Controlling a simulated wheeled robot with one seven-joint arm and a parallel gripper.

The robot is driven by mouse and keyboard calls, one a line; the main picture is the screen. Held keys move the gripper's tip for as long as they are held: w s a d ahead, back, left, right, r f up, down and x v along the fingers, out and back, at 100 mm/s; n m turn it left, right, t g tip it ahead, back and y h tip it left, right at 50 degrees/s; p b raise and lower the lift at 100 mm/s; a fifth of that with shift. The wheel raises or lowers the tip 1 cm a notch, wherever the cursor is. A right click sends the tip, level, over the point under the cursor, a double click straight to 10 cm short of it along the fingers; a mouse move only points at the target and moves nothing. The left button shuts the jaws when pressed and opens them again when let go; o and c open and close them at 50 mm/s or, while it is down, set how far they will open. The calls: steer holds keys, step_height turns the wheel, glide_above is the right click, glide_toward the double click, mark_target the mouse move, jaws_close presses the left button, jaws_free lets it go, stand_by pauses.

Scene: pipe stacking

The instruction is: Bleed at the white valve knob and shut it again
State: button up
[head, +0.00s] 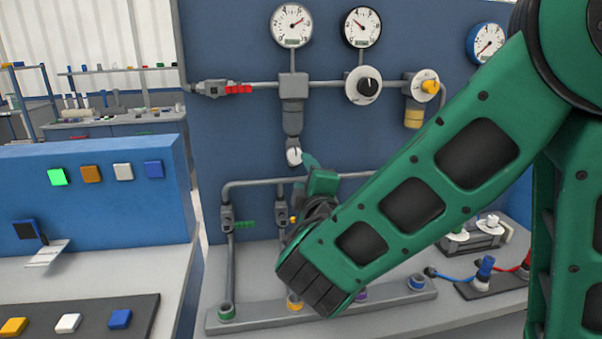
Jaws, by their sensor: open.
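The white valve knob (293,156) sits at the bottom of a grey vertical fitting (293,112) on the blue panel, below the left white gauge. My gripper (309,163) is just right of the knob, at the end of my green arm. Its fingers are open. Only part of the fingers shows, and I cannot tell whether they touch the knob or stand apart from it. The wrist hides the pipes and fittings behind it.
A horizontal pipe with a red-handled valve (238,89), a black knob (368,86) and a yellow knob (430,87) runs above. A green-handled valve (250,224) is lower left. A grey port strip (258,314) lies below. A blue button box (95,190) stands left.

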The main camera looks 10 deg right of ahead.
mark_target(297, 157)
stand_by(0.6)
steer(key=w+n, duration=0.3)
steer(key=n, duration=0.3)
steer(key=w+n, duration=0.4)
steer(key=n, duration=0.2)
steer(key=w+n, duration=0.3)
steer(key=n, duration=0.2)
steer(key=shift+w+a+r+n, duration=0.15)
steer(key=shift+w+r+n, duration=0.15)
steer(key=shift+n, duration=0.1)
steer(key=shift+f, duration=0.1)
steer(key=c, duration=1)
